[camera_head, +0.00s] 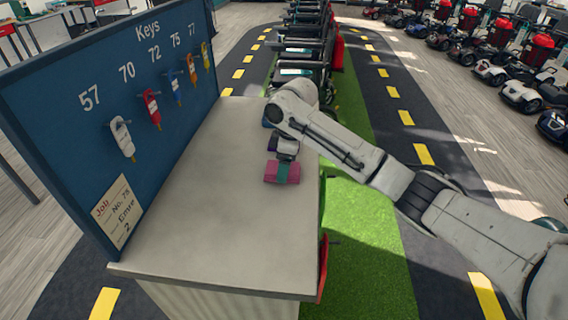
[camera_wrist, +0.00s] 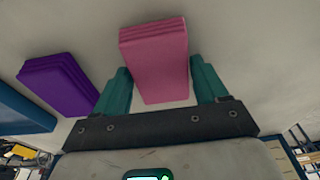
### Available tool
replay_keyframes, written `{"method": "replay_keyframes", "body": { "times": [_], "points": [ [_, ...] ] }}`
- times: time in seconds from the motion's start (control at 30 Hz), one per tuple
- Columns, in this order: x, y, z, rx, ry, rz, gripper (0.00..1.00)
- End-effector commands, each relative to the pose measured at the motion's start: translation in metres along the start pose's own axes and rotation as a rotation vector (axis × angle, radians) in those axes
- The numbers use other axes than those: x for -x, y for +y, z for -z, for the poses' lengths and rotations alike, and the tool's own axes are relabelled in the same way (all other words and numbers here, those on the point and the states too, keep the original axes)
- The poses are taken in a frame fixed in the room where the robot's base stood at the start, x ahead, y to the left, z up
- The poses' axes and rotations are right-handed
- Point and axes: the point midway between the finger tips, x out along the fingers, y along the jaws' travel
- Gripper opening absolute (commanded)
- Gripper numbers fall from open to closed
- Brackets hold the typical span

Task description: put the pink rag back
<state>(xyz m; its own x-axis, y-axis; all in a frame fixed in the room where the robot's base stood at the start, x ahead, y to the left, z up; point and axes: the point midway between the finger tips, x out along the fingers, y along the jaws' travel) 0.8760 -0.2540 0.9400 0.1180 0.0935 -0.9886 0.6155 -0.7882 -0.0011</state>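The pink rag (camera_head: 271,173) is a folded block at the right side of the grey counter top. In the wrist view the pink rag (camera_wrist: 155,60) lies between the two teal fingers of my gripper (camera_wrist: 160,75), with a finger close against each side. My gripper (camera_head: 284,168) appears shut on it, pointing down, with one teal finger in front of the rag. Whether the rag touches the counter or is slightly above it is hard to tell. A folded purple rag (camera_wrist: 60,85) lies to its left in the wrist view, and a blue one (camera_wrist: 22,110) further left.
The counter top (camera_head: 205,215) is otherwise bare in front and to the left. A blue key board (camera_head: 60,110) with several coloured tags stands along its left edge, with a job card (camera_head: 117,211). Scooters (camera_head: 305,60) stand in a row behind the counter.

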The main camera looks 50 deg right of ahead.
Motion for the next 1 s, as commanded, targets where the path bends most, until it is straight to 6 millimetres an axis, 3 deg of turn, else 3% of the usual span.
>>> {"method": "replay_keyframes", "body": {
  "times": [0.2,0.57,1.0],
  "points": [
    [0.001,0.000,0.000,0.000,0.000,-0.001,0.94],
    [0.009,0.001,0.001,-0.001,0.001,-0.003,0.94],
    [0.091,0.001,0.001,0.001,0.001,-0.003,0.94]
  ]
}}
